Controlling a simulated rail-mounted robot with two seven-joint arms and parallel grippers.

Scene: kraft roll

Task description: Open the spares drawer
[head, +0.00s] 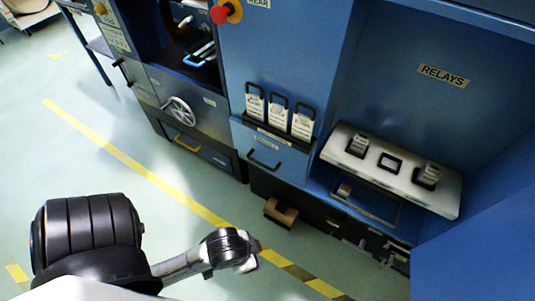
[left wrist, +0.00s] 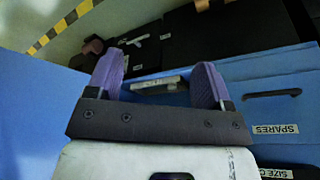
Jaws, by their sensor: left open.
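The spares drawer (head: 283,163) is a blue front under the card rack in the head view, with a black bar handle (head: 263,164). It looks shut. In the left wrist view, the handle (left wrist: 272,93) is at the right, beside the SPARES label (left wrist: 275,129). My left gripper (head: 254,255) is low in the head view, in front of the cabinet and apart from the drawer. In the left wrist view its two purple fingers (left wrist: 160,85) are spread with nothing held; the handle is to the right of them, not between them. My right gripper is not in view.
Several cards (head: 278,115) stand in the rack above the drawer. A relay shelf (head: 390,170) is to the right. A handwheel (head: 178,112) is at the left. Floor (head: 150,215) in front is clear.

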